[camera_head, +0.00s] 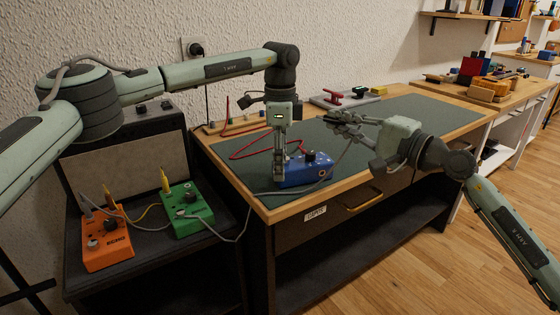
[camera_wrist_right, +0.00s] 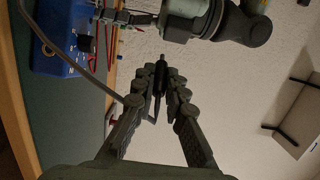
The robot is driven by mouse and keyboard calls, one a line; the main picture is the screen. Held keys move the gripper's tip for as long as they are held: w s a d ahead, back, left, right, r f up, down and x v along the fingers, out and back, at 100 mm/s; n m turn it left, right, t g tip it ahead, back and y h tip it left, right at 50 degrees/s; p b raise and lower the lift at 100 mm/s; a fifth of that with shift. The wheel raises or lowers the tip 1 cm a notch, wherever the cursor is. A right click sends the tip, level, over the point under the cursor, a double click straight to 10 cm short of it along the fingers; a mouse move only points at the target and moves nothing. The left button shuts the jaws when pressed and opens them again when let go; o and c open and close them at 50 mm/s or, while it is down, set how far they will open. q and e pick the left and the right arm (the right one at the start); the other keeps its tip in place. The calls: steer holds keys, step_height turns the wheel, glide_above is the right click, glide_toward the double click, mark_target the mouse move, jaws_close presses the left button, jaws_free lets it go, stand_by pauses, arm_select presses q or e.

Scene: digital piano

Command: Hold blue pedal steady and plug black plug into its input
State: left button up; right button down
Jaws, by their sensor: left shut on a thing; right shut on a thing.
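The blue pedal (camera_head: 310,173) lies on the dark green mat near the front edge of the workbench. My left gripper (camera_head: 281,180) points down and is shut on the pedal's left part. In the right wrist view the pedal (camera_wrist_right: 55,55) is at upper left. My right gripper (camera_head: 338,117) is shut on the black plug (camera_wrist_right: 160,78), off to the right of the pedal and apart from it. The plug stands out between the fingertips (camera_wrist_right: 160,92), with a grey cable trailing from it.
An orange pedal (camera_head: 107,245) and a green pedal (camera_head: 187,210) with cables sit on the dark stand at left. A red cable (camera_head: 245,150) lies on the mat (camera_head: 420,112). A drawer handle (camera_head: 364,199) juts from the workbench front. The mat's right side is clear.

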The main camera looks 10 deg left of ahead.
stand_by(0.3)
steer(key=s+d+f+m+h, duration=0.1)
steer(key=s+f+m, duration=0.3)
steer(key=m, duration=1.1)
steer(key=s+d+f+m+h, duration=0.1)
steer(key=s+d+f+m, duration=0.2)
steer(key=f+m, duration=0.6)
steer(key=s+m, duration=0.1)
steer(key=m, duration=0.6)
steer(key=shift+s+f+m+h, duration=0.3)
steer(key=shift+s+f, duration=0.1)
glide_toward(319, 176)
steer(key=shift+w+a+f, duration=0.25)
steer(key=shift+a, duration=0.45)
steer(key=shift+w+a+f, duration=0.2)
steer(key=shift+w+a, duration=0.05)
steer(key=shift+a, duration=0.5)
steer(key=shift+w+a, duration=0.35)
steer(key=shift+w, duration=0.3)
steer(key=shift+w+a, duration=0.4)
steer(key=shift+w, duration=0.25)
